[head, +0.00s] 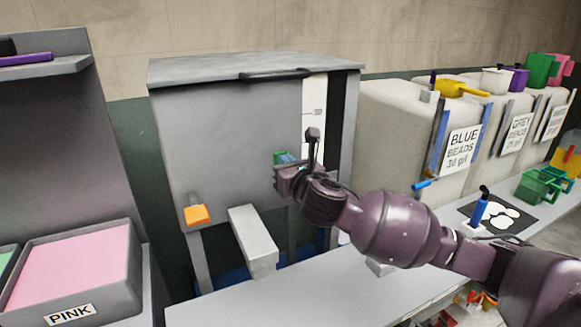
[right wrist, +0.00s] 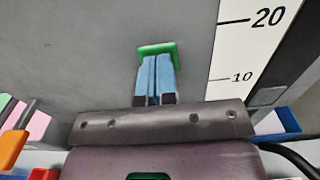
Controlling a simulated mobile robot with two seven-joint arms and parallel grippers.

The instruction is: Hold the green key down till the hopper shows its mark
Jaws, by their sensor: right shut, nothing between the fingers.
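The green key (head: 281,157) sits on the front of the grey hopper machine (head: 230,120). It also shows in the right wrist view (right wrist: 157,48), just past my fingertips. My right gripper (head: 291,161) is shut, its blue fingers (right wrist: 155,78) side by side with nothing between them. The fingertips overlap the key's face; they look touching, but I cannot tell how far the key is pressed. A white scale strip (head: 314,110) runs down the machine's right side; 20 and 10 are readable on it in the right wrist view (right wrist: 240,50). My left gripper is out of view.
An orange key (head: 197,215) and a grey spout (head: 252,238) are on the machine's front, to the left. A pink foam bin (head: 135,262) stands at the left. Bead tanks (head: 390,125), a yellow scoop (head: 460,88) and a green basket (head: 541,186) are at the right. The front counter (head: 270,305) is largely clear.

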